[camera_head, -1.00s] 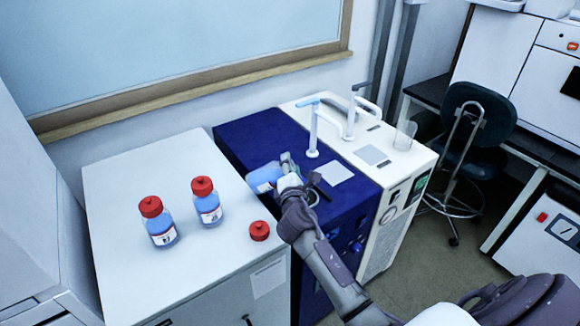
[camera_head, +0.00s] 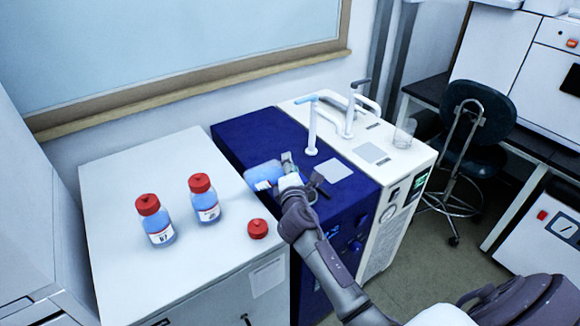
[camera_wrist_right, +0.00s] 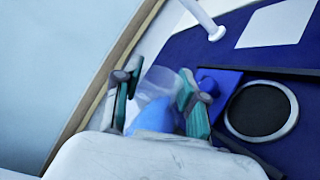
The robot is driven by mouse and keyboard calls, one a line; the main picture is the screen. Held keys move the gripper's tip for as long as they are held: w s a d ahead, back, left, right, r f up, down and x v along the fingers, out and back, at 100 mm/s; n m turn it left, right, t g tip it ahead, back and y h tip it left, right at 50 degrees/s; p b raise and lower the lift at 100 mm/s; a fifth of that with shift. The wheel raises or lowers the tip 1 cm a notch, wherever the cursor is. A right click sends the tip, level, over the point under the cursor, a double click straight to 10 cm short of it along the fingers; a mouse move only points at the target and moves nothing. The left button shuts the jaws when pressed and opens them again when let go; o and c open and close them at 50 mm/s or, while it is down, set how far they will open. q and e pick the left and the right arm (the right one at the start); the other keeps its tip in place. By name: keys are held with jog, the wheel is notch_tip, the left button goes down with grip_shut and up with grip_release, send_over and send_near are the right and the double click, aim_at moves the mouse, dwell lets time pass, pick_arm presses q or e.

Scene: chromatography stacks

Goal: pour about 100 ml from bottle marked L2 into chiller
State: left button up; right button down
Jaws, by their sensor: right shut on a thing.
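My right gripper (camera_head: 287,167) is shut on an uncapped-looking clear bottle of blue liquid (camera_head: 261,173), above the blue-topped chiller (camera_head: 248,137). The bottle is tipped far over, its base toward the left; its mouth is hidden behind the gripper, and its label cannot be read. The wrist view shows the bottle (camera_wrist_right: 155,112) between the fingers (camera_wrist_right: 158,95), with blue liquid in it. Right of it lies a round dark opening with a pale rim (camera_wrist_right: 260,110) in the blue top. I cannot tell whether liquid is flowing. My left gripper is out of view.
Two red-capped bottles of blue liquid (camera_head: 156,224) (camera_head: 205,202) stand on the white cabinet (camera_head: 130,170). A loose red cap (camera_head: 257,229) lies near its right edge. A tap-like spout (camera_head: 312,130) rises from the blue top. A glass beaker (camera_head: 404,133) stands on the white unit beside it.

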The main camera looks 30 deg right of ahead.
jog(key=shift+d+f+m+b, duration=0.1)
jog(key=shift+f+m+b, duration=0.3)
jog(key=shift+m+b, duration=0.15)
jog(key=shift+f, duration=0.1)
jog(key=shift+f+m+b, duration=0.15)
jog(key=shift+m+b, duration=0.1)
jog(key=shift+b, duration=0.1)
jog(key=shift+f, duration=0.1)
jog(key=shift+s+d+f+m+b, duration=0.1)
jog(key=shift+d+f+m+b, duration=0.1)
jog(key=shift+f+m+b, duration=0.3)
jog(key=shift+r, duration=0.1)
jog(key=shift+d+f+m+y, duration=0.1)
jog(key=shift+f+m+y, duration=0.2)
jog(key=shift+f+m, duration=0.15)
dwell(4.3)
dwell(0.4)
